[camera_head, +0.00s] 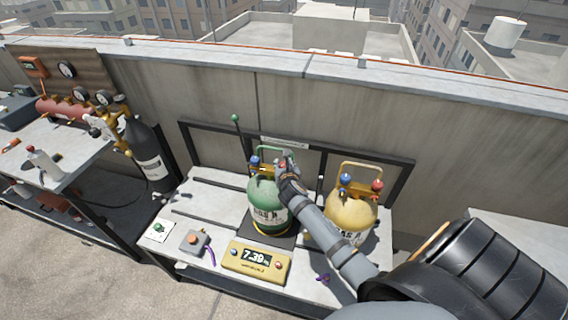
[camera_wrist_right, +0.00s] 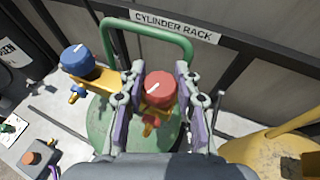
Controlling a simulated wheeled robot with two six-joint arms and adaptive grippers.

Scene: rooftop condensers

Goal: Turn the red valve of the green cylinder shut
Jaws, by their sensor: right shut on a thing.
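The green cylinder (camera_head: 262,195) stands upright on a dark scale plate on the bench, with a green handle on top. Its red valve (camera_wrist_right: 160,88) has a white mark on top, slanting up to the right in the wrist view. My right gripper (camera_head: 285,164) reaches in from the lower right. In the wrist view, the fingers of my right gripper (camera_wrist_right: 160,72) stand on both sides of the red valve, shut on it. The blue valve (camera_wrist_right: 78,60) is on the left of the same cylinder. My left gripper is not in view.
A yellow cylinder (camera_head: 352,214) with blue and red valves stands close at right, beside my forearm. A scale display (camera_head: 257,263) reads about 7.39. A button box (camera_head: 194,242) is at front left. The rack frame and wall are behind. A dark cylinder (camera_head: 146,150) stands left.

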